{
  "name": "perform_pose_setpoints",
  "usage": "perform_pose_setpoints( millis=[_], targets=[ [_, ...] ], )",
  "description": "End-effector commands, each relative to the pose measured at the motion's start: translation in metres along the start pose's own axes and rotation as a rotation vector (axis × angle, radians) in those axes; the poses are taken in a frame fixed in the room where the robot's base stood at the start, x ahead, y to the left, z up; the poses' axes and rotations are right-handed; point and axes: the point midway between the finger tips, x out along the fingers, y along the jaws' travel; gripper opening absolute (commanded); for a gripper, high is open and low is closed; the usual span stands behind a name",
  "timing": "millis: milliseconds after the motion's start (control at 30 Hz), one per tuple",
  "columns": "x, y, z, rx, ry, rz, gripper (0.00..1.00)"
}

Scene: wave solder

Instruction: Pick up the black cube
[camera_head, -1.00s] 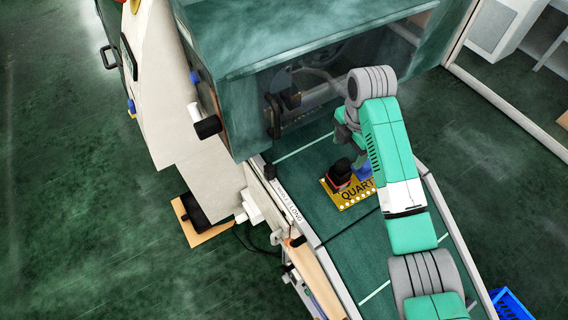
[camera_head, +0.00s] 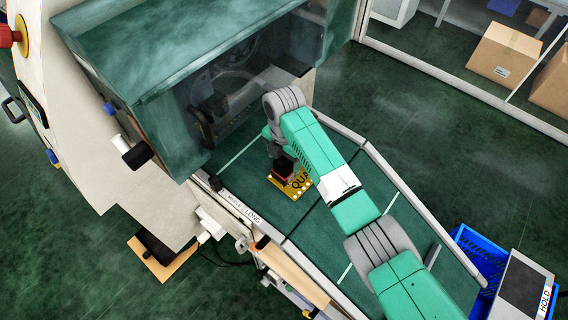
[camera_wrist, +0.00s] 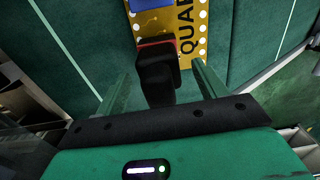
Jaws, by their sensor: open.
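The black cube (camera_head: 283,167) stands with a red part at its base on a yellow board (camera_head: 300,189) lettered "QUA...", which lies on the green conveyor. In the wrist view the black cube (camera_wrist: 157,77) shows as a dark block with a red edge at the board's near end. My gripper (camera_wrist: 161,72) is open, with one finger on each side of the cube in the picture. Contact and exact height cannot be told. In the head view my gripper (camera_head: 275,148) is partly hidden by my arm, just above the cube.
A blue part (camera_wrist: 150,4) sits on the board beyond the cube. The green machine hood (camera_head: 190,60) stands over the conveyor behind my gripper. Pale rails (camera_head: 375,160) edge the conveyor. A blue crate (camera_head: 480,255) and a HOLD box (camera_head: 522,288) stand at lower right.

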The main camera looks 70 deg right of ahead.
Motion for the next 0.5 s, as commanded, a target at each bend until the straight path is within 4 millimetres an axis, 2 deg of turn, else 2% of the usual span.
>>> perform_pose_setpoints(
  millis=[67, 367, 500],
  targets=[
    [-0.0003, 0.0000, 0.0000, 0.000, 0.000, 0.000, 0.71],
    [-0.0005, 0.0000, -0.0001, 0.000, 0.000, 0.000, 0.14],
    [-0.0020, 0.0006, 0.0003, 0.000, -0.001, 0.002, 0.13]
  ],
)
